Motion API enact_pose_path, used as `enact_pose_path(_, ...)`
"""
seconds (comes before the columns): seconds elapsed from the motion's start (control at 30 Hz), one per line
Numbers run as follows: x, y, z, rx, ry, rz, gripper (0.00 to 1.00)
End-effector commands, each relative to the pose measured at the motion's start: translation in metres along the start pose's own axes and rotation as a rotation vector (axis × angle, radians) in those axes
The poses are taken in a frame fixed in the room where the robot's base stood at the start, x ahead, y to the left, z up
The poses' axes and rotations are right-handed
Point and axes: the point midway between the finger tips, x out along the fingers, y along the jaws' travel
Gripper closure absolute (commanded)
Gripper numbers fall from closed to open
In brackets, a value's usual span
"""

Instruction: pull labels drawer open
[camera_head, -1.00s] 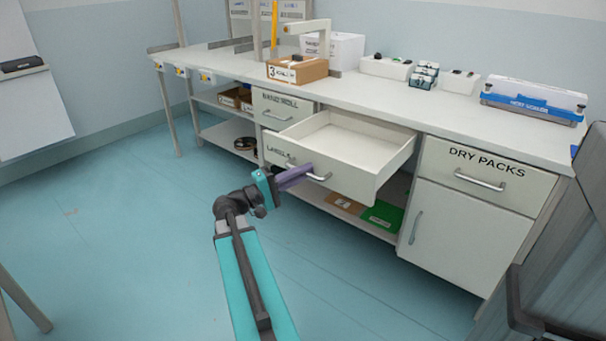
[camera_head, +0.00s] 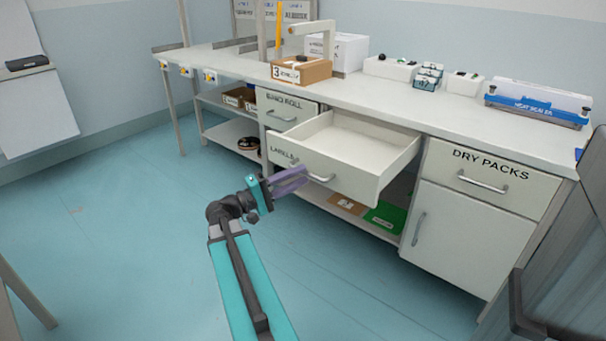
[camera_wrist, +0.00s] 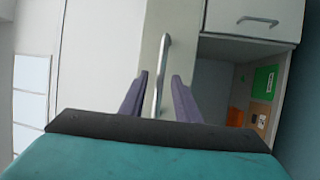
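The labels drawer (camera_head: 350,178) stands pulled well out of the bench in the head view, and its inside looks empty. Its bar handle (camera_head: 318,178) is on the front face, and it also shows in the wrist view (camera_wrist: 162,75). My gripper (camera_head: 303,178) is just in front of the drawer front, near the handle's left end. In the wrist view my gripper (camera_wrist: 158,82) has its two purple fingers apart, with the handle between them in the picture and a gap on each side. The fingers are not closed on it.
The band roll drawer (camera_head: 285,110) and the dry packs drawer (camera_head: 480,178) are shut. A shelf below holds a green item (camera_head: 386,216) and a brown one (camera_head: 347,204). A box (camera_head: 301,71) and a heat sealer (camera_head: 537,104) stand on the bench. The floor at left is clear.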

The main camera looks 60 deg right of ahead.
Motion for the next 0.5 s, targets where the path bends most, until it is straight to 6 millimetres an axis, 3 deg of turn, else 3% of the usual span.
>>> enact_pose_path(0.5,-0.072,0.001,-0.002,0.000,0.002,-0.001,0.71)
